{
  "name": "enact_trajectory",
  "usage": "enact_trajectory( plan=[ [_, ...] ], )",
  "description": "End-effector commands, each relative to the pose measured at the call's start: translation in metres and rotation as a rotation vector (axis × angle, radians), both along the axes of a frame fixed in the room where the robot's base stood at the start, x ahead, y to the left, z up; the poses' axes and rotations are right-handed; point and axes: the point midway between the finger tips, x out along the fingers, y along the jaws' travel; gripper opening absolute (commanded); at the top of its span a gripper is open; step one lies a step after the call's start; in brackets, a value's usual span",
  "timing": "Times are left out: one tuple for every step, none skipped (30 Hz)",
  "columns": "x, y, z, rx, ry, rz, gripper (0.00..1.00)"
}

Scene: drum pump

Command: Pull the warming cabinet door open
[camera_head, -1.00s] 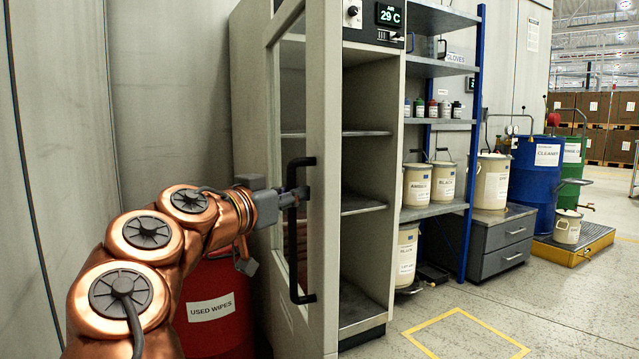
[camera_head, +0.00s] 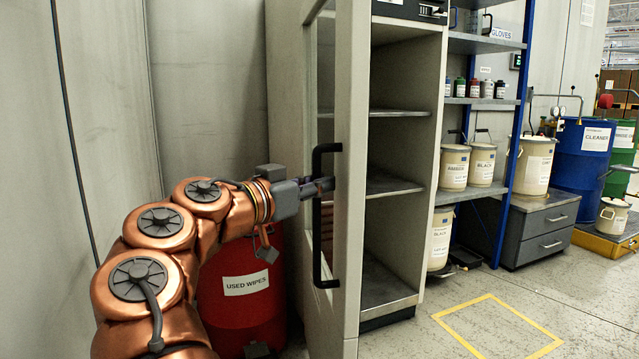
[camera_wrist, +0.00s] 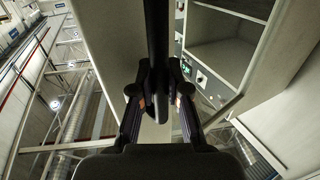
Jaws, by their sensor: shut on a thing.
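The warming cabinet (camera_head: 433,150) stands in the middle of the head view, its inside with bare shelves showing. Its pale door (camera_head: 349,120) stands swung open at the left side of the opening. A black bar handle (camera_head: 318,222) runs upright on the door. My gripper (camera_head: 326,186) reaches in from the left and is shut on the handle around its middle. In the wrist view the dark handle bar (camera_wrist: 157,40) runs down between the two fingers of my gripper (camera_wrist: 160,88).
A red used wipes drum (camera_head: 240,300) stands behind and below my arm, close to the door. Blue racking (camera_head: 512,150) with pails and a grey drawer unit (camera_head: 540,232) stand to the right. The floor with a yellow marked square (camera_head: 497,325) is clear.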

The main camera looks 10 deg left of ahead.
Motion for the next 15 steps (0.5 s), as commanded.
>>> enact_trajectory(
  plan=[
    [-0.0001, -0.0009, -0.0051, 0.003, 0.009, -0.005, 0.17],
    [-0.0001, -0.0009, -0.005, 0.003, 0.009, -0.005, 0.2],
    [-0.0001, -0.0009, -0.0045, 0.003, 0.008, -0.005, 0.24],
    [-0.0001, -0.001, -0.0041, 0.003, 0.006, -0.004, 0.27],
    [0.0, -0.0011, -0.0037, 0.003, 0.006, -0.004, 0.31],
    [0.0001, -0.0011, -0.0031, 0.003, 0.005, -0.004, 0.35],
    [0.0001, -0.0013, -0.0028, 0.002, 0.005, -0.004, 0.38],
    [0.0002, -0.0013, -0.0025, 0.002, 0.005, -0.004, 0.41],
    [0.0003, -0.0014, -0.0021, 0.001, 0.004, -0.004, 0.41],
    [0.0003, -0.0014, -0.0019, 0.001, 0.004, -0.004, 0.41],
    [0.0003, -0.0015, -0.0017, 0.002, 0.003, -0.004, 0.41],
    [0.0003, -0.0015, -0.0014, 0.002, 0.002, -0.004, 0.41],
    [0.0003, -0.0015, -0.0012, 0.002, 0.002, -0.004, 0.41],
    [0.0003, -0.0015, -0.0011, 0.002, 0.002, -0.004, 0.41],
    [0.0003, -0.0015, -0.0009, 0.001, 0.002, -0.004, 0.41]
  ],
)
